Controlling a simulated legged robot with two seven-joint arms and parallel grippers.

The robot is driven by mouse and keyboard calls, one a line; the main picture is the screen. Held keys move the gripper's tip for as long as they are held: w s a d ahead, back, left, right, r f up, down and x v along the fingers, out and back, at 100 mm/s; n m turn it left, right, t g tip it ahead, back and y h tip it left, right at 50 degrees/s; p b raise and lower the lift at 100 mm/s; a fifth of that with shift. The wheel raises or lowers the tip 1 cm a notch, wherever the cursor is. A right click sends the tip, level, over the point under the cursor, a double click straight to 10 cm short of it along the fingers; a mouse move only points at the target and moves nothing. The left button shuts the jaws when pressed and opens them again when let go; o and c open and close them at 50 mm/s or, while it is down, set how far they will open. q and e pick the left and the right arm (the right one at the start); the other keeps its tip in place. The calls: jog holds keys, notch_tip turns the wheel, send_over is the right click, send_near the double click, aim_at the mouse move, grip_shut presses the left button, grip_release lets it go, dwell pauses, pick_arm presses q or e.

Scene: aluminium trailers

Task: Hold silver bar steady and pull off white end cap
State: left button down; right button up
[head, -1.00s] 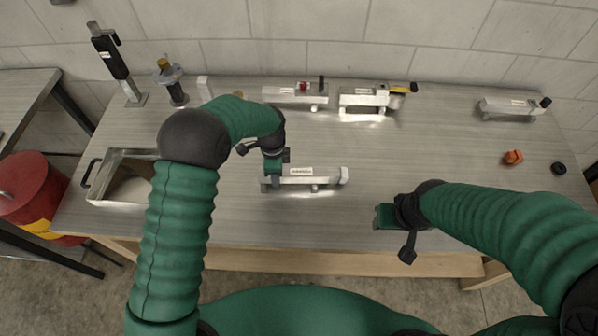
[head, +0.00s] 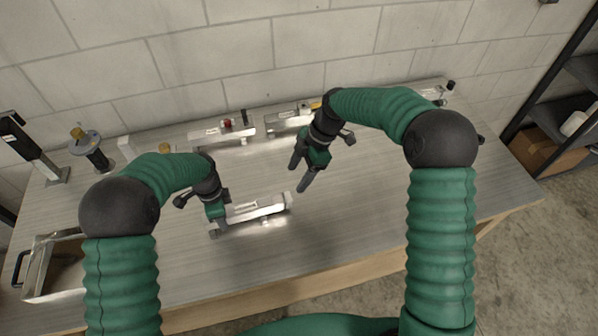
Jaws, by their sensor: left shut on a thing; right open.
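The silver bar (head: 256,212) lies on the table in the middle, slightly tilted in the picture. Its pale end cap (head: 288,200) is at the bar's right end. My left gripper (head: 216,222) is shut on the bar near its left end. My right gripper (head: 299,178) is open and empty. It is above and to the right of the bar, with its fingers pointing down close to the end cap, apparently apart from it.
More bar assemblies (head: 222,133) and (head: 288,122) stand along the back of the table by the block wall. A metal tray (head: 48,262) is at the left front. The table (head: 370,215) is clear right of the bar. Shelving (head: 560,110) stands beyond the right edge.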

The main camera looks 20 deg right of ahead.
aim_at(285, 197)
jog(key=x, duration=1.1)
jog(key=shift+a+f, duration=0.1)
jog(key=shift+f, duration=0.25)
grip_shut()
pick_arm(q)
jog(key=shift+a, duration=0.25)
pick_arm(e)
jog(key=shift+w+d, duration=0.1)
jog(key=shift+d, duration=1.3)
pick_arm(q)
jog(key=shift+s+d, duration=0.1)
pick_arm(e)
jog(key=shift+d, duration=0.2)
jog(key=shift+d, duration=0.1)
pick_arm(q)
jog(key=shift+d, duration=0.15)
pick_arm(e)
jog(key=shift+d, duration=0.6)
